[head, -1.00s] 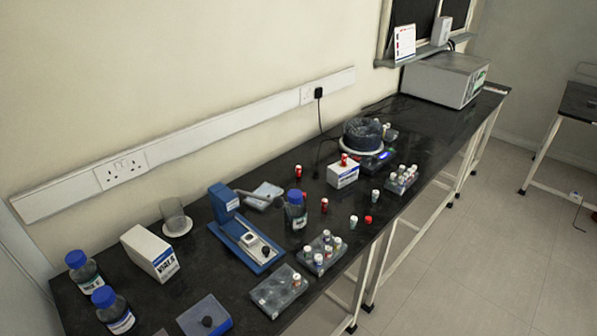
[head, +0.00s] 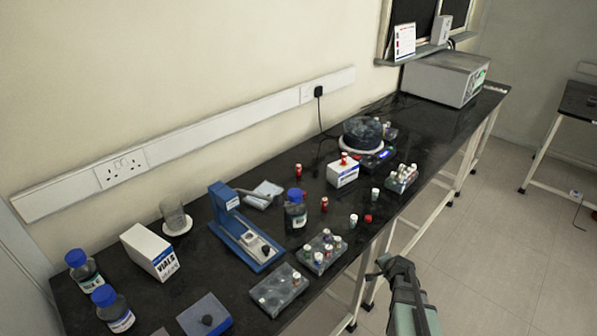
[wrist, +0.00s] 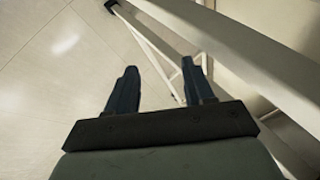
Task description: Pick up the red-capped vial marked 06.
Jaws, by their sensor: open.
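Several red-capped vials are in the head view, and the number 06 cannot be read on any of them. One (head: 298,170) stands at the back of the bench, one (head: 324,204) stands right of a blue-capped bottle, and one (head: 343,158) is on top of a white box. A red cap (head: 368,219) shows low near the front edge; whether its vial lies down is unclear. My gripper (head: 381,264) is off the bench's front edge, right of the vial racks, holding nothing. In the wrist view my gripper (wrist: 159,70) is open over floor and bench legs.
A vial rack (head: 311,268) and a grey tray (head: 264,302) sit near the front edge. Another rack (head: 398,187) stands farther right. The blue-capped bottle (head: 296,215) and a blue press-like device (head: 236,236) stand mid-bench. The white box (head: 343,175) is behind the loose vials.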

